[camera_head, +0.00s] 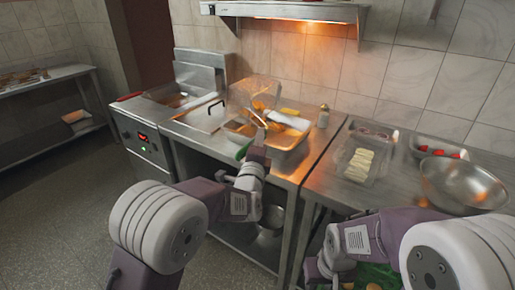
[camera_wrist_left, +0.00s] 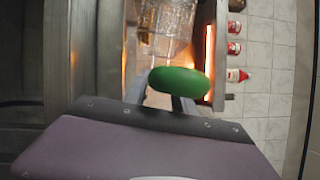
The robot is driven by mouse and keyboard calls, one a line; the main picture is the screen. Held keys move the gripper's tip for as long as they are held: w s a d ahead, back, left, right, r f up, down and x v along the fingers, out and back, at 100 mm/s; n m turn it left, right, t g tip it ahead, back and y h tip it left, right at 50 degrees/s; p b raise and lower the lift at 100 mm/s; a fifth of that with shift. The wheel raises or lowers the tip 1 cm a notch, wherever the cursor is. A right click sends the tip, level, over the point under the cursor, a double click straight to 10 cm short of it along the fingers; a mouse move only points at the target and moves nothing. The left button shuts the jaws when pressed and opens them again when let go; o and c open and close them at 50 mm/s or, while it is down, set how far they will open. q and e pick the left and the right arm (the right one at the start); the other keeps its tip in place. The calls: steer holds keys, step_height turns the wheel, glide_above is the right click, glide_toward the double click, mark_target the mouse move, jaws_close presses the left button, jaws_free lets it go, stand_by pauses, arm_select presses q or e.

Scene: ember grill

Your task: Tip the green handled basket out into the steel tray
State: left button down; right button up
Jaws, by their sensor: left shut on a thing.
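The wire basket (camera_head: 262,90) is raised over the steel tray (camera_head: 290,150) and tilted. Its green handle (camera_head: 243,152) is in my left gripper (camera_head: 252,148), which is shut on it. In the left wrist view the green handle (camera_wrist_left: 180,82) lies across the gripper, with the wire mesh (camera_wrist_left: 172,18) beyond it. Golden pieces (camera_head: 258,104) show at the basket's lower part and in the tray, though the basket and gripper hide part of the tray. My right arm is low at the bottom right; its fingers cannot be made out.
A fryer (camera_head: 145,140) stands to the left of the steel counter. A shaker (camera_head: 323,116) stands behind the tray. On the right counter are a container of pale slices (camera_head: 358,165), a container with red pieces (camera_head: 438,150) and a steel bowl (camera_head: 462,185). A lit shelf (camera_head: 290,10) hangs above.

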arm_select(q)
step_height(320, 180, down, 8)
steer(key=m+t+h+b, duration=0.2)
steer(key=m+b, duration=0.6)
steer(key=b, duration=1.1)
steer(key=shift+m+h, duration=0.3)
steer(key=shift+h, duration=0.3)
steer(key=shift+s+d, duration=0.1)
